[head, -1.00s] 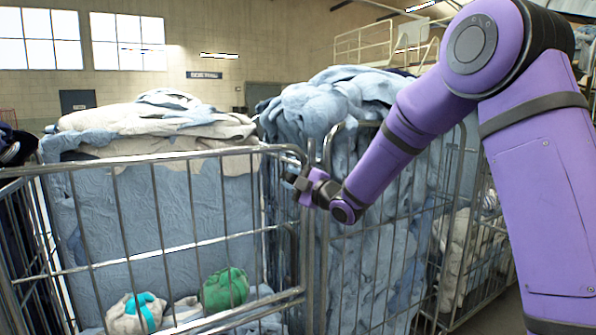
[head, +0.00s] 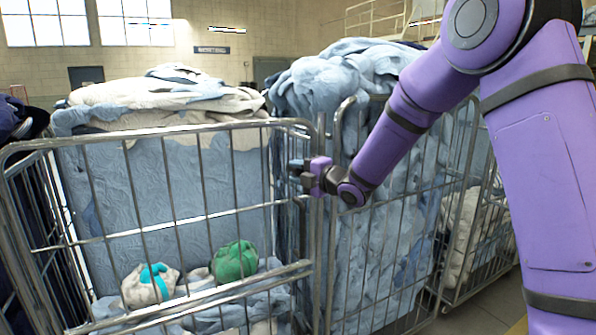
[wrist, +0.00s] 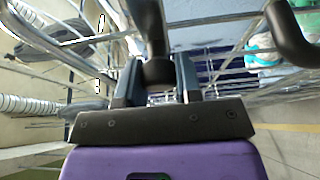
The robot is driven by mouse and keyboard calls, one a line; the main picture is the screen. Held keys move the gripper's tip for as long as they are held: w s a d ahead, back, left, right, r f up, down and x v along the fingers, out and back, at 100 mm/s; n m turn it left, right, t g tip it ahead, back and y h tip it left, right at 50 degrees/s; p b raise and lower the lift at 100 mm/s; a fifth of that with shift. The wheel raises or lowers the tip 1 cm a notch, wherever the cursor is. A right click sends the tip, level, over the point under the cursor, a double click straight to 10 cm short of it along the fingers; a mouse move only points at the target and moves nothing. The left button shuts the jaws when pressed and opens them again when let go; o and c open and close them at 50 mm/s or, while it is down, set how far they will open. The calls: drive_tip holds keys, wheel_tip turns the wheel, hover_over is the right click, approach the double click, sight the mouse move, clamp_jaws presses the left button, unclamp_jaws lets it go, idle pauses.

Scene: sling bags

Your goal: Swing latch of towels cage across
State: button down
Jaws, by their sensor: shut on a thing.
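The towels cage (head: 190,217) is a grey metal-barred cage in the near left of the head view, with towels inside. My gripper (head: 300,170) is at its right end post, a little below the top rail. In the wrist view my gripper (wrist: 160,85) is shut on a dark, rounded metal piece, which I take as the latch (wrist: 157,70). The latch stands between the two fingers. In the head view my gripper hides most of it, so its exact angle cannot be told.
A second barred cage (head: 335,245) packed with blue cloth stands close on the right, leaving only a narrow gap. A green bundle (head: 235,260) and a white-and-teal bundle (head: 150,285) lie inside the near cage. Some floor (head: 480,308) is clear at lower right.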

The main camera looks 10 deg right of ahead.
drive_tip(key=shift+f, duration=0.2)
drive_tip(key=c, duration=0.8)
unclamp_jaws()
drive_tip(key=shift+s+d+r, duration=0.1)
drive_tip(key=shift+s+d, duration=0.25)
drive_tip(key=v, duration=1)
drive_tip(key=shift+a, duration=0.15)
